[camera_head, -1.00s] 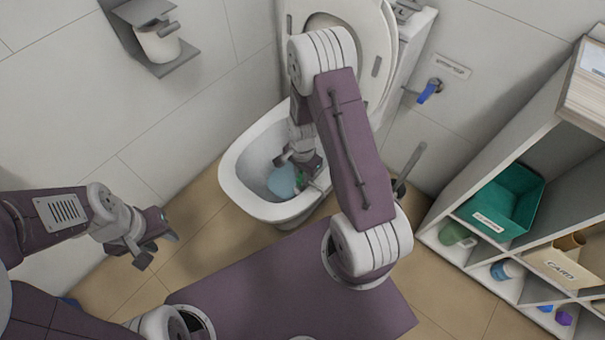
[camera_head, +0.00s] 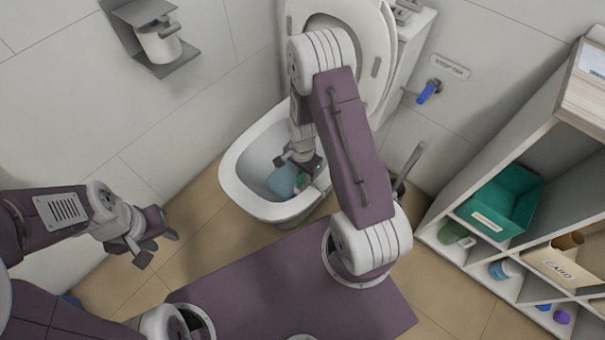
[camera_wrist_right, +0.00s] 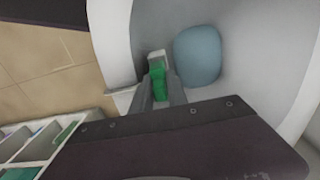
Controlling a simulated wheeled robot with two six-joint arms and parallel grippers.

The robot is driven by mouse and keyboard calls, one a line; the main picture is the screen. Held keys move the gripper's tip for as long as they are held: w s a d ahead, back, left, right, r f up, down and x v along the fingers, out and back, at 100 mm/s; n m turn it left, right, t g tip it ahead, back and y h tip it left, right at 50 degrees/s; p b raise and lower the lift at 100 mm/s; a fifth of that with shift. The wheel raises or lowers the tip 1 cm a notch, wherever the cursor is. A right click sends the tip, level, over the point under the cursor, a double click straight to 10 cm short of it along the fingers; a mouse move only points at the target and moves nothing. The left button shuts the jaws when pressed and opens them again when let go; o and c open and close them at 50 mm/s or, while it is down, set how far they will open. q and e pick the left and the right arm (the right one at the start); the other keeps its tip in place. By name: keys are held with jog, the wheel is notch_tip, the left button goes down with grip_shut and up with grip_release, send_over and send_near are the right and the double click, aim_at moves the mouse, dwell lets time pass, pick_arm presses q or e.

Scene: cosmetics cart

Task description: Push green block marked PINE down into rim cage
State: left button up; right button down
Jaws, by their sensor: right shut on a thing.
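The green block (camera_wrist_right: 158,82) is between the fingertips of my right gripper (camera_wrist_right: 158,92), which is shut on it. A small white piece (camera_wrist_right: 157,57), perhaps the rim cage, is right at the block's far end; whether the block is inside it I cannot tell. No PINE marking can be read. In the head view the green block (camera_head: 300,179) is a small patch below my right gripper (camera_head: 299,168), at the front right inner side of the toilet bowl rim (camera_head: 233,185). My left gripper (camera_head: 158,243) is empty and open, away at the left over the floor.
Blue water (camera_head: 283,181) lies in the bowl, and the toilet lid (camera_head: 375,30) is raised. A toilet brush (camera_head: 409,170) stands right of the bowl. A shelf (camera_head: 445,215) with a green bin (camera_head: 505,195) is at the right. A paper holder (camera_head: 150,35) is on the wall.

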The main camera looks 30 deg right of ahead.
jog(key=shift+f+b, duration=1.05)
jog(key=shift+f, duration=0.5)
jog(key=c, duration=1.2)
grip_release()
jog(key=shift+s, duration=0.1)
notch_tip(320, 180, up, 8)
jog(key=p, duration=0.4)
jog(key=shift+r+p, duration=0.2)
jog(key=shift+p, duration=0.2)
jog(key=shift+r, duration=0.4)
jog(key=shift+w+a, duration=0.1)
jog(key=shift+w, duration=0.15)
